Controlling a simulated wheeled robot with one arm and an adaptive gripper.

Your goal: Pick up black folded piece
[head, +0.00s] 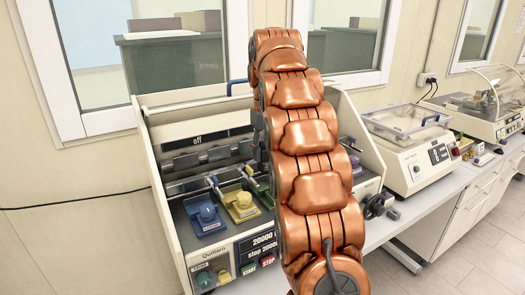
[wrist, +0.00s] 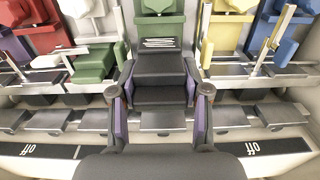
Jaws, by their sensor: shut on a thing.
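The black folded piece (wrist: 158,72) is in the middle of the wrist view, below a green clamp block (wrist: 156,30). It has an upper and a lower dark panel, with pale lines at its top edge. My gripper (wrist: 159,84) has one finger on each side of the piece, with purple inner pads against its sides, and is shut on it. The piece is still at its station in the machine; I cannot tell whether it is lifted. In the head view, my copper arm hides the gripper and the piece.
The flexing machine (head: 143,140) has blue (head: 205,214), yellow (head: 241,202) and other coloured clamps beside the station. White (wrist: 88,52) and yellow (wrist: 221,34) clamps with metal rods stand close on both sides. A lidded device (head: 405,150) stands on the bench to the right.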

